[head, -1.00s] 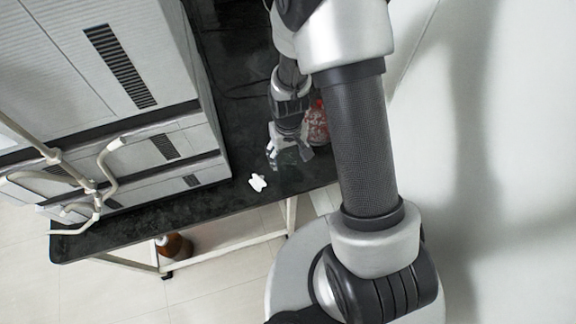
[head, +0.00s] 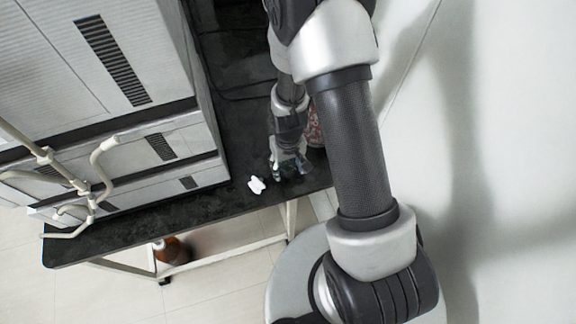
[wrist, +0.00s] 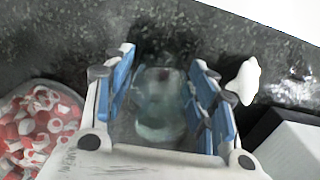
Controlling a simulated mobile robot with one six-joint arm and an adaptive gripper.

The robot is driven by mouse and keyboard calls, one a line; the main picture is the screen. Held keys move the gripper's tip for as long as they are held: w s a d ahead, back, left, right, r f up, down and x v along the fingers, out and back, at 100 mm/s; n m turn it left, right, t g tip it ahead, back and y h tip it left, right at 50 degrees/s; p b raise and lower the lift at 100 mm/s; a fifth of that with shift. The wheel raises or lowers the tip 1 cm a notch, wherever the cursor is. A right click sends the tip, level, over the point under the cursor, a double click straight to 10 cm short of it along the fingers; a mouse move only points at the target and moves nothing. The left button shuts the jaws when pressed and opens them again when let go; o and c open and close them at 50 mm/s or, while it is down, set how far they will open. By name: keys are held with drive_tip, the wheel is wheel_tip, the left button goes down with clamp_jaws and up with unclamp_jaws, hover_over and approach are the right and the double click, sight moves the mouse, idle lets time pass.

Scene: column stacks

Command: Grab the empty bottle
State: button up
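The empty bottle (wrist: 160,103) is clear, see-through and faintly greenish. In the wrist view it is between the two blue-padded fingers of my gripper (wrist: 163,92). A narrow gap seems to show on each side of it, so the fingers look open around it. Its outline is blurred against the dark counter. In the head view my gripper (head: 290,170) is low over the black counter near its front edge, and the bottle is hard to make out there.
A container of red and white pieces (wrist: 38,130) stands left of my gripper in the wrist view. A small white object (wrist: 244,81) lies close to the right finger. A grey-white cabinet (head: 180,155) borders the black counter (head: 150,222). A brown bottle (head: 171,250) is on the lower shelf.

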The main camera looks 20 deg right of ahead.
drive_tip(key=c, duration=0.8)
drive_tip(key=shift+o, duration=0.2)
drive_tip(key=shift+r, duration=0.1)
